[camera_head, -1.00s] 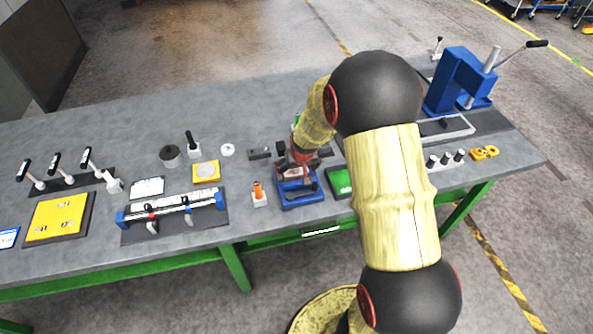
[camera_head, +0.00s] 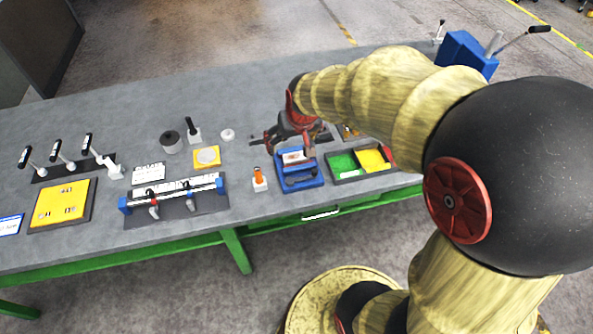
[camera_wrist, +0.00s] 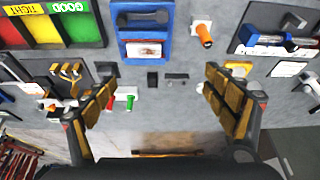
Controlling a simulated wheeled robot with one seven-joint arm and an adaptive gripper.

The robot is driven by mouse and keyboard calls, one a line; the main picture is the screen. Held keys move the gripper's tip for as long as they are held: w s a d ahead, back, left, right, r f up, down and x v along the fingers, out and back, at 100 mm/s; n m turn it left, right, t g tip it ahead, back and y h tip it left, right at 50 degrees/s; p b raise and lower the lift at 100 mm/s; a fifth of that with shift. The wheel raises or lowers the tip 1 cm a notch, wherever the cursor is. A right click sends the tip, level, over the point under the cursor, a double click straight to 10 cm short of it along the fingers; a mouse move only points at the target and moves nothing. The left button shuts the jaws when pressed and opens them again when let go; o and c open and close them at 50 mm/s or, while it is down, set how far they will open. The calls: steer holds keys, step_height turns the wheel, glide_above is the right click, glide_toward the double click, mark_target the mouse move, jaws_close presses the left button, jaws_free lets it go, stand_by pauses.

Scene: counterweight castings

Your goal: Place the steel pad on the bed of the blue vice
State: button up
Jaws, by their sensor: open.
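A low blue fixture, which I take for the blue vice (camera_head: 286,184), stands near the bench's front edge. A dark rounded piece and a white label lie within its frame. The vice also shows at the top of the wrist view (camera_wrist: 120,42). Just beyond it lie two small dark blocks (camera_wrist: 152,80) (camera_wrist: 177,78); either could be the steel pad, and I cannot tell which. My gripper (camera_wrist: 160,98) is open and empty above the bench, its fingers spread to either side of the blocks. In the head view my arm hides the blocks.
A bin with green and yellow compartments (camera_head: 332,172) stands right of the vice. An orange-topped holder (camera_head: 259,180) stands left of it. A rod fixture with blue ends (camera_head: 175,196) and a yellow plate (camera_head: 62,203) lie further left. A blue press (camera_head: 468,52) stands at back right.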

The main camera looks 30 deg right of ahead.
steer(key=s+a+r, duration=0.3)
steer(key=s+r, duration=0.1)
steer(key=s, duration=0.2)
steer(key=s+a+r+n, duration=0.1)
steer(key=s+a+r, duration=0.3)
steer(key=s, duration=0.3)
steer(key=s+a+r+n+t+y, duration=0.1)
steer(key=s+a+r, duration=0.2)
steer(key=s, duration=0.4)
steer(key=shift+a+r, duration=0.2)
steer(key=shift+r, duration=0.3)
